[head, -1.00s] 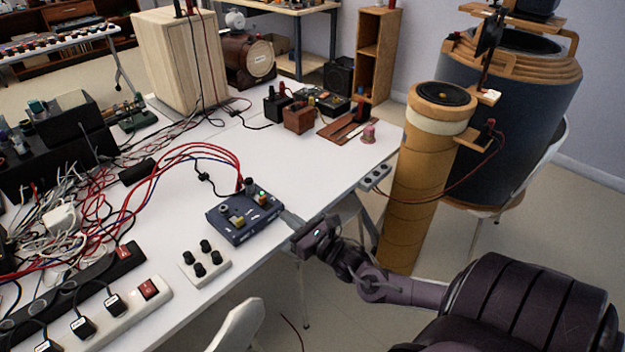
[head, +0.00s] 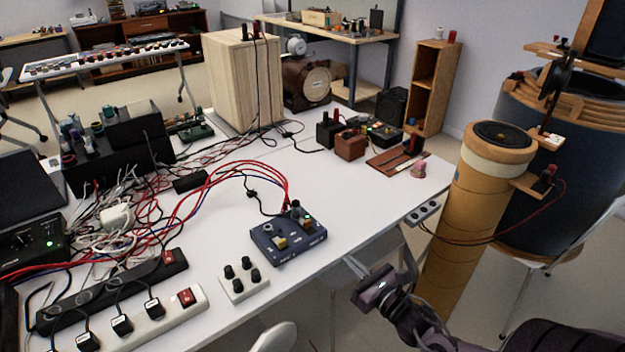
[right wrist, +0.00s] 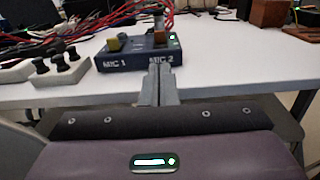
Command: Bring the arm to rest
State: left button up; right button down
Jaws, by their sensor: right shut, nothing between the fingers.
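My right gripper (head: 352,265) is shut and empty just off the front edge of the white table (head: 350,205). In the right wrist view its closed fingers (right wrist: 160,72) point toward a dark blue control box (right wrist: 138,60) labelled "MIC 1" and "MIC 2", with a green light lit. The fingertips overlap the box's front in that view; in the head view they are apart from it. The blue box (head: 288,238) stands on the table with knobs and levers on top. My left gripper is in neither view.
A white block with black knobs (head: 242,283) and power strips (head: 150,322) lie along the front edge. Tangled cables cover the left side. A chair back (head: 275,338) is below.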

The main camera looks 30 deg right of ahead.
jog(key=s+d+f+m+g+h+p, duration=0.1)
jog(key=s+d+f+m+g+h, duration=0.15)
jog(key=f+m, duration=0.35)
jog(key=s+d+f+m+g+h, duration=0.1)
jog(key=d+f+m, duration=0.25)
jog(key=f, duration=0.45)
jog(key=s+f+m+g+h+p, duration=0.1)
jog(key=s+f+m+g, duration=0.2)
jog(key=s+f+m, duration=0.35)
jog(key=s+f+m+g, duration=0.3)
jog(key=s+f+m, duration=0.1)
jog(key=f, duration=0.6)
jog(key=s+a+f+m+g+y, duration=0.1)
jog(key=s+a+f+m+g, duration=0.2)
jog(key=s+a+f+m, duration=0.4)
jog(key=s+a+f+m+g+y+p, duration=0.1)
jog(key=s+a+f+m+g+y, duration=0.1)
jog(key=s+a+f+m+g, duration=0.2)
jog(key=s+a+f+m, duration=0.3)
jog(key=s+a, duration=0.5)
jog(key=s, duration=0.1)
jog(key=shift+s+a+m, duration=0.25)
jog(key=shift+s+m, duration=0.05)
jog(key=shift+s, duration=0.05)
